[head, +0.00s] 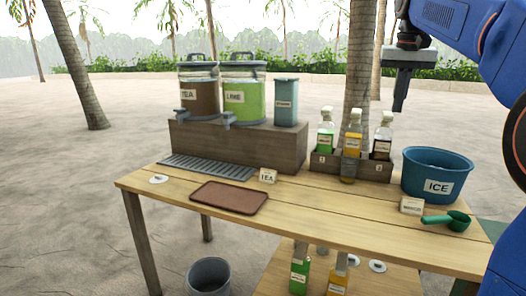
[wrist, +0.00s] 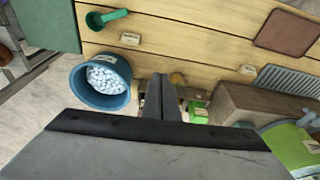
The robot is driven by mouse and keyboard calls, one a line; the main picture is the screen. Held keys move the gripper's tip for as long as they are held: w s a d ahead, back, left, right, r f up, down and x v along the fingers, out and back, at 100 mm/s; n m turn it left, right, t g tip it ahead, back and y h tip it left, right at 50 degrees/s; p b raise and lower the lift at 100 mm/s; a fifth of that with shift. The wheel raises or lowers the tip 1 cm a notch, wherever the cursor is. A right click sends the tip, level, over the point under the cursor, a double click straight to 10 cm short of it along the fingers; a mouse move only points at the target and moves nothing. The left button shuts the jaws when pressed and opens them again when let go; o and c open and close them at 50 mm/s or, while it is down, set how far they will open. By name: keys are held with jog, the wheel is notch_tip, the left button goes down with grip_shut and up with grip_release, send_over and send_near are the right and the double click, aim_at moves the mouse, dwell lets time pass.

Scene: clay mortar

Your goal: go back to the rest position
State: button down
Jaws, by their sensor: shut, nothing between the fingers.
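My gripper (head: 400,98) hangs from my blue arm at the upper right of the head view, fingers pointing down. It is well above the table, over the area of the bottle rack and the ice bucket. In the wrist view my gripper (wrist: 162,84) shows as two dark fingers closed together, with nothing between them. Below it are the blue ice bucket (wrist: 78,88), holding white ice, and the wooden table (wrist: 185,38). The fingers hide part of the bottle rack in the wrist view.
The table (head: 310,215) holds tea (head: 200,97) and lime (head: 243,101) dispensers on a wooden box, a brown tray (head: 228,198), a bottle rack (head: 350,166), the ice bucket (head: 436,180) and a green scoop (head: 446,221). A palm trunk (head: 357,60) stands behind. A metal bucket (head: 208,278) is on the ground.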

jog(key=s+a+f+n, duration=0.1)
jog(key=s+a+f, duration=0.2)
jog(key=s+f, duration=0.8)
jog(key=s+a+f+n+t, duration=0.1)
jog(key=s+a+f, duration=0.2)
jog(key=s+f, duration=0.8)
jog(key=s+a+f+n+t, duration=0.1)
jog(key=s+a+f+n, duration=0.1)
jog(key=s+f, duration=0.9)
notch_tip(320, 180, down, 3)
jog(key=shift+s+a+f+y, duration=0.15)
jog(key=shift+s+a+y, duration=0.2)
jog(key=shift+a+y, duration=0.05)
